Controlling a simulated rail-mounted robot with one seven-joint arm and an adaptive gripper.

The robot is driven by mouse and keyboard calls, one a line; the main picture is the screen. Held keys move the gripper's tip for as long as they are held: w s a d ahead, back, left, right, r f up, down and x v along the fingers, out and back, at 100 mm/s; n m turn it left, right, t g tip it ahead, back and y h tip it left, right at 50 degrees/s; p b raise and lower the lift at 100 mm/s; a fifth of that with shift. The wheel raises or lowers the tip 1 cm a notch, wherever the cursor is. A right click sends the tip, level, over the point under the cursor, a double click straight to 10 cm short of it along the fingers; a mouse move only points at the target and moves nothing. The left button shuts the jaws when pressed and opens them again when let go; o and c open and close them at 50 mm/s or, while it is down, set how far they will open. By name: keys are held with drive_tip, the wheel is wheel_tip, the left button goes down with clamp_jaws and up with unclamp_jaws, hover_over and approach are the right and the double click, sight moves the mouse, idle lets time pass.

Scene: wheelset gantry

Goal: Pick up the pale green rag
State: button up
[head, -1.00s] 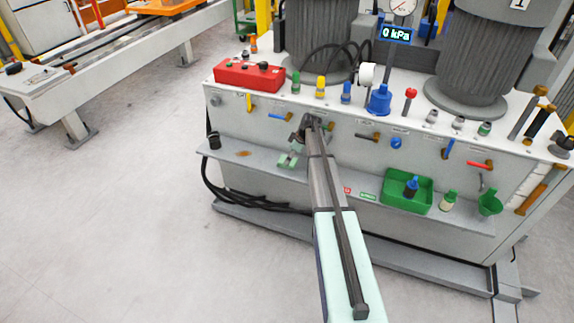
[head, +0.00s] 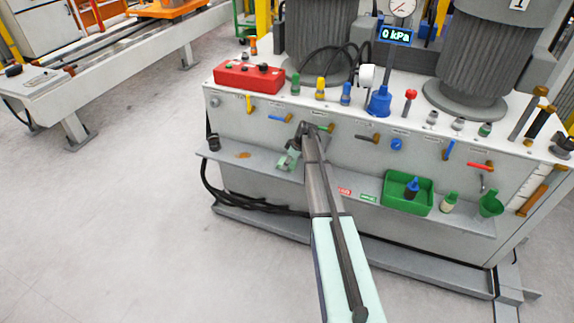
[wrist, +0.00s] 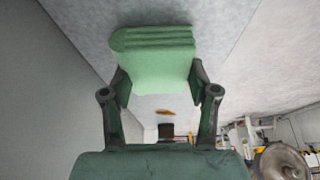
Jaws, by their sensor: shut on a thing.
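The pale green rag (wrist: 152,60) is a folded pad with ridged layers at one end. In the wrist view it sits between the two fingers of my gripper (wrist: 158,84), which press on its sides. In the head view the rag (head: 287,161) shows small at the grey shelf on the front of the machine, left of my forearm. My gripper (head: 292,152) is there with it, partly hidden by my wrist. I cannot tell whether the rag still touches the shelf.
An orange-brown patch (head: 243,155) lies on the shelf (head: 226,148) to the left. A green tray (head: 394,205) with a blue-topped bottle stands right, near a green funnel cup (head: 491,204). Valve handles project from the panel above the shelf. A red control box (head: 249,76) sits on top.

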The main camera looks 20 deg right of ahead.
drive_tip(key=shift+s+a+r, duration=0.15)
drive_tip(key=shift+a+r, duration=0.05)
drive_tip(key=shift+r, duration=0.1)
wheel_tip(320, 180, up, 6)
drive_tip(key=shift+b, duration=0.35)
drive_tip(key=s+a+b, duration=0.1)
drive_tip(key=s+a, duration=1.2)
drive_tip(key=a, duration=0.1)
drive_tip(key=shift+s, duration=0.3)
drive_tip(key=shift+r, duration=0.1)
